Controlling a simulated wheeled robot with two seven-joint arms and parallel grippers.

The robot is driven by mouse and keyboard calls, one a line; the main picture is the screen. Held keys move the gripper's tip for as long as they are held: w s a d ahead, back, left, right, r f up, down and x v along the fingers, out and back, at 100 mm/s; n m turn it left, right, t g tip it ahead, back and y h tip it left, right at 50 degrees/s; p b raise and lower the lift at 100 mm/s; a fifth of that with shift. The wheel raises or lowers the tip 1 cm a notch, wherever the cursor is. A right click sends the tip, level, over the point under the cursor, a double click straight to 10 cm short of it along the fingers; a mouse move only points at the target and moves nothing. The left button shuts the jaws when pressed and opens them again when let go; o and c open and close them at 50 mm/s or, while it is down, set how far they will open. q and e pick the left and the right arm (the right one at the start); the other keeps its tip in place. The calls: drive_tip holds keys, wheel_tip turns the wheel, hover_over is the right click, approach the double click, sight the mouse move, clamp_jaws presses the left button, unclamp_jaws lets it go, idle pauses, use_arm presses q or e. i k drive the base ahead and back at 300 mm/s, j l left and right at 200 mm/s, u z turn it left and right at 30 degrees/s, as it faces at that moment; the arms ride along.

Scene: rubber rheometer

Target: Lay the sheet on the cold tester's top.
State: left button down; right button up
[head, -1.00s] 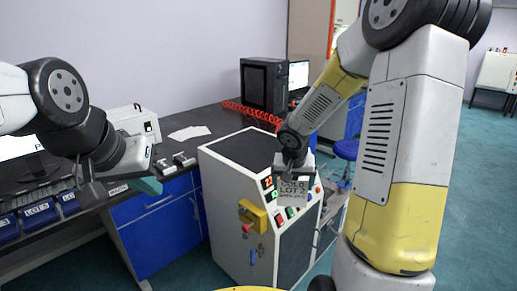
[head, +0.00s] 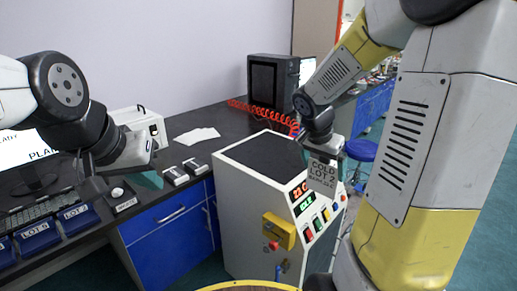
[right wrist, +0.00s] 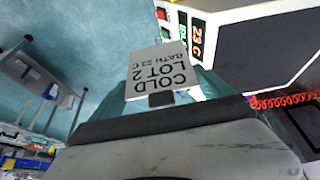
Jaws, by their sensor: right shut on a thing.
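The sheet (head: 322,174) is a small pale card reading "COLD LOT 2" with a smaller bath line. My right gripper (head: 325,150) is shut on its upper edge, and it hangs before the right end of the tester's control panel. In the right wrist view the sheet (right wrist: 160,70) sticks out beyond the gripper (right wrist: 160,98). The cold tester (head: 248,210) is a white cabinet with a flat black top (head: 268,152) and red and green displays. Its top is bare and also shows in the right wrist view (right wrist: 262,45). My left gripper (head: 150,178) hangs over the bench; its teal fingertips are partly hidden.
A yellow box (head: 278,231) with a red knob juts from the tester's front. The dark bench (head: 235,122) behind holds a black computer tower (head: 272,84), a coiled red cable (head: 262,112), and white papers (head: 197,135). Blue lot bins (head: 38,235) are at left. A blue stool (head: 360,150) stands at right.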

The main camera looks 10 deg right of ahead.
sight(266, 154)
drive_tip(key=i+j, duration=0.75)
drive_tip(key=j, duration=0.2)
